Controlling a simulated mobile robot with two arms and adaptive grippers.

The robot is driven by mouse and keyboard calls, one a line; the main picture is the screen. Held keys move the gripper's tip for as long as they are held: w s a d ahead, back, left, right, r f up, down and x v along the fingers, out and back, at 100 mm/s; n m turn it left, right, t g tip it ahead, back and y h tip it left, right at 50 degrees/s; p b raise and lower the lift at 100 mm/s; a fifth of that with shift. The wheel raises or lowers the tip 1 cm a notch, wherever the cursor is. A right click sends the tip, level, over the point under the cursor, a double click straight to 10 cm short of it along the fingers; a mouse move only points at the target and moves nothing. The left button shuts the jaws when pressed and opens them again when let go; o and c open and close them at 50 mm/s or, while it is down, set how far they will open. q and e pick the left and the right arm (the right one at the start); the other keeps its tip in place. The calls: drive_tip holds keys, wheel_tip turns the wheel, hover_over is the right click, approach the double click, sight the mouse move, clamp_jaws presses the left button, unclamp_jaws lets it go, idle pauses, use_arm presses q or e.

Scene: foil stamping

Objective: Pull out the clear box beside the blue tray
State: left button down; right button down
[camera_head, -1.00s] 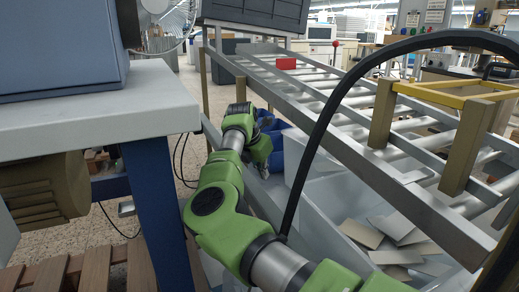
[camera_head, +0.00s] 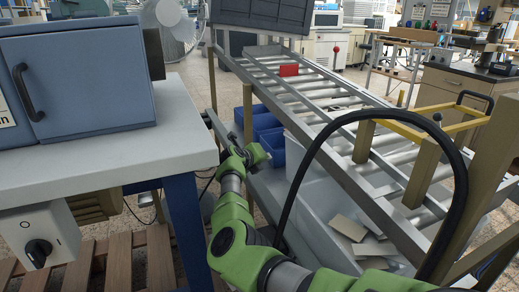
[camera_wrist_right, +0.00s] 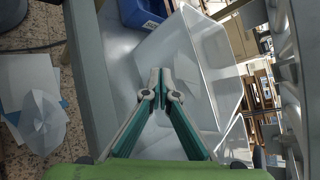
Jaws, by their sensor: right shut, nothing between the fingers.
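The clear box (camera_wrist_right: 217,75) fills the middle of the right wrist view, with see-through walls and a pale rim. In the head view the clear box (camera_head: 318,150) stands on the shelf under the roller conveyor. The blue tray (camera_wrist_right: 140,12) lies beside it at the top of the wrist view; blue trays (camera_head: 272,140) also show behind my gripper in the head view. My right gripper (camera_wrist_right: 160,74) is shut and empty, its fingertips overlapping the near side of the clear box. Whether they touch it I cannot tell. The right gripper (camera_head: 262,155) also shows in the head view. My left gripper is not seen.
The roller conveyor (camera_head: 325,98) runs above the shelf, with a red block (camera_head: 289,70) on it. A dark hose arches across the right. Loose flat pieces (camera_head: 350,228) lie in a bin in front. A white table (camera_head: 110,150) with a blue cabinet stands at left.

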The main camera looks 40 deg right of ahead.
drive_tip(key=shift+w+a+r+n+t+h+p, duration=0.15)
drive_tip(key=shift+a+n+t+h+p, duration=0.3)
drive_tip(key=shift+n+p, duration=0.7)
drive_tip(key=shift+a+r+n+t+h+p, duration=0.3)
drive_tip(key=shift+n+t+p, duration=0.4)
drive_tip(key=shift+n, duration=0.75)
drive_tip(key=shift+w+a+r+n+t+h+p, duration=0.1)
drive_tip(key=shift+a+n+t+h+p, duration=0.25)
drive_tip(key=shift+n+p, duration=0.85)
drive_tip(key=shift+a, duration=0.1)
